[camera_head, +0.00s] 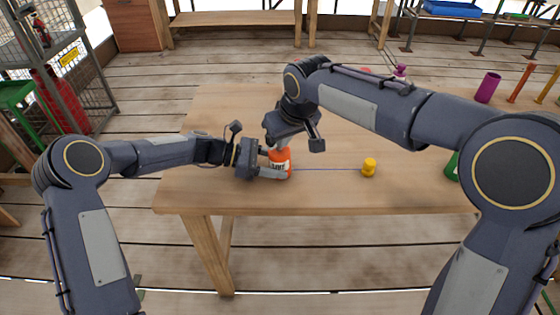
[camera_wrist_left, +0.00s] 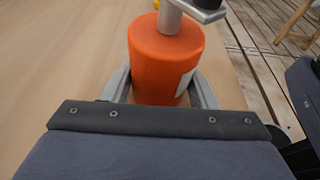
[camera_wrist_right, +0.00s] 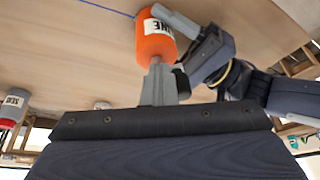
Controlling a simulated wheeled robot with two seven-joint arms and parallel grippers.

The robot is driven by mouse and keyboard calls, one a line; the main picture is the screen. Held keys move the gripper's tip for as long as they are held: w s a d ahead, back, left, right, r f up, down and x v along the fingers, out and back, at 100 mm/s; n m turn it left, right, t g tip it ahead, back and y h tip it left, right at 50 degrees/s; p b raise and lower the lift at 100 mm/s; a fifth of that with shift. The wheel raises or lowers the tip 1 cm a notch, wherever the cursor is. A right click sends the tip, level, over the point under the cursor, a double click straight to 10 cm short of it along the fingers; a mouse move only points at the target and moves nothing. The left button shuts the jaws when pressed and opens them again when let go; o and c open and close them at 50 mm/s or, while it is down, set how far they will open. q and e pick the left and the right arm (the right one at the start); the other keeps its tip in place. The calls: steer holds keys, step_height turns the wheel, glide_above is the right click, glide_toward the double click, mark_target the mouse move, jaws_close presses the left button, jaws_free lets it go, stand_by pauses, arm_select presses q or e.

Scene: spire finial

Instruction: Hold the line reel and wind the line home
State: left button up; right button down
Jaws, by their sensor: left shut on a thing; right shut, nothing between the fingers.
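The line reel (camera_head: 280,163) is an orange cylinder with a white label reading LINE, standing upright on the wooden table. My left gripper (camera_head: 274,165) is shut around its sides from the left; in the left wrist view the reel (camera_wrist_left: 165,62) sits between the two fingers. My right gripper (camera_head: 278,142) is shut and points down at the reel's top; its fingertips (camera_wrist_right: 157,68) meet the top, though exact contact is hard to tell. A thin blue line (camera_head: 325,169) runs right from the reel to a small yellow piece (camera_head: 369,167).
The table (camera_head: 225,115) is clear left of the reel. A green object (camera_head: 452,167), partly hidden by my right arm, and a purple cylinder (camera_head: 487,88) stand on the right. A small purple piece (camera_head: 400,71) is at the back, near my right arm.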

step_height(320, 180, up, 7)
stand_by(0.8)
steer(key=c, duration=1.7)
jaws_free()
steer(key=shift+w+d+f, duration=0.1)
steer(key=shift+f, duration=0.15)
steer(key=shift+c, duration=0.2)
steer(key=o, duration=0.5)
steer(key=f+m+y, duration=0.1)
steer(key=m, duration=0.1)
steer(key=d+f+m+g+y, duration=0.1)
steer(key=f+m, duration=0.1)
steer(key=shift+d+f, duration=0.1)
steer(key=shift+f, duration=0.1)
steer(key=d+f+m+g+y, duration=0.1)
steer(key=d+f+m+y, duration=0.1)
steer(key=m+y, duration=0.65)
steer(key=d+f+m+g+y, duration=0.1)
steer(key=d+f+m+y, duration=0.3)
steer(key=m, duration=0.8)
steer(key=w+a+r+y, duration=0.1)
steer(key=a+r, duration=0.1)
steer(key=a, duration=1)
steer(key=shift+w+a+r, duration=0.15)
steer(key=shift+a, duration=0.2)
